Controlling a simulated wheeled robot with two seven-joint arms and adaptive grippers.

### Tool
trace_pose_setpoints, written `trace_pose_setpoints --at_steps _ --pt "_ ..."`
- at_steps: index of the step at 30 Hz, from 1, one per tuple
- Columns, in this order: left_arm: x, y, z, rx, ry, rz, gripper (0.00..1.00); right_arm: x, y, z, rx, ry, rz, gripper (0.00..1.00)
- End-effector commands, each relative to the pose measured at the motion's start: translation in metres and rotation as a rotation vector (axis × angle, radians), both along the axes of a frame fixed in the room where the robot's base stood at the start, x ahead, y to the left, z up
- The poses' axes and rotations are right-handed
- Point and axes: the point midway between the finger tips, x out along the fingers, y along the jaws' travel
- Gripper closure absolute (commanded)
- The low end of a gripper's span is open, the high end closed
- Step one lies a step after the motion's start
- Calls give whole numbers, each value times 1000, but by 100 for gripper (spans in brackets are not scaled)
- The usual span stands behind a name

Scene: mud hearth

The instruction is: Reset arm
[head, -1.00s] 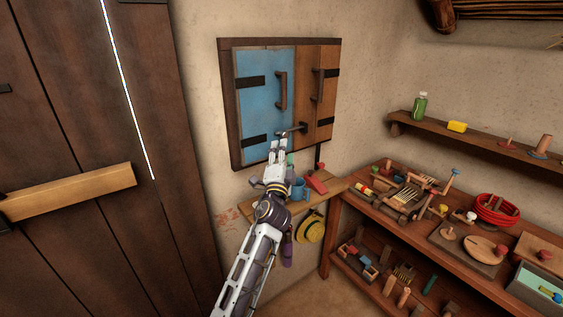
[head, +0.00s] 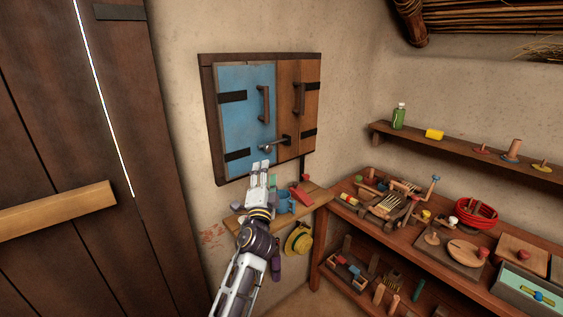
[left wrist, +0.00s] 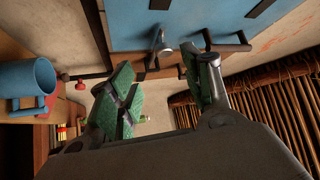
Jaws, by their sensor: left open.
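My left gripper (head: 260,170) is in front of the wall, just below the small shuttered cupboard, and it holds nothing. In the left wrist view its two green-padded fingers (left wrist: 160,95) are spread apart. The cupboard has a blue door (head: 246,115) and a brown door (head: 312,100), both shut. A dark metal latch handle (head: 276,144) sits low across the doors; it shows beyond the fingers in the left wrist view (left wrist: 160,45). My right gripper is in neither view.
A small wall shelf (head: 316,199) below the cupboard holds a blue mug (head: 287,203) and a red block (head: 300,194). A yellow hat (head: 298,240) hangs under it. A workbench (head: 420,262) with many toys stands right. A barred wooden door (head: 60,140) is left.

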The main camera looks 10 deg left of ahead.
Motion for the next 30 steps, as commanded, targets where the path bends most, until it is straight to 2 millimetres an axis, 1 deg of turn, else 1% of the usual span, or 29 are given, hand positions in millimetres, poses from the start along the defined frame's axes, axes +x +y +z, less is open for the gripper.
trace_pose_setpoints --at_steps 5,8,12,14,18,21,26,27,29,30 --pt "-9 18 -25 -79 63 26 51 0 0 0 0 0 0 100" --pt "-19 35 -49 -158 125 51 51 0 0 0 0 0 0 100" --pt "-39 60 -90 -293 236 93 51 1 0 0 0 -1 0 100" --pt "-50 69 -109 -352 289 112 51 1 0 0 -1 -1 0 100" --pt "-78 86 -152 -483 411 157 51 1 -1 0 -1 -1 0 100" --pt "-101 95 -180 -573 500 188 51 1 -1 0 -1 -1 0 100" --pt "-142 103 -222 -704 646 239 51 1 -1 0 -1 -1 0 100" --pt "-154 104 -233 -735 685 252 51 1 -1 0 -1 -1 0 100" --pt "-171 105 -246 -782 742 270 51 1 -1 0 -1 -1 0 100" --pt "-183 105 -255 -810 781 283 51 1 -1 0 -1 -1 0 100"
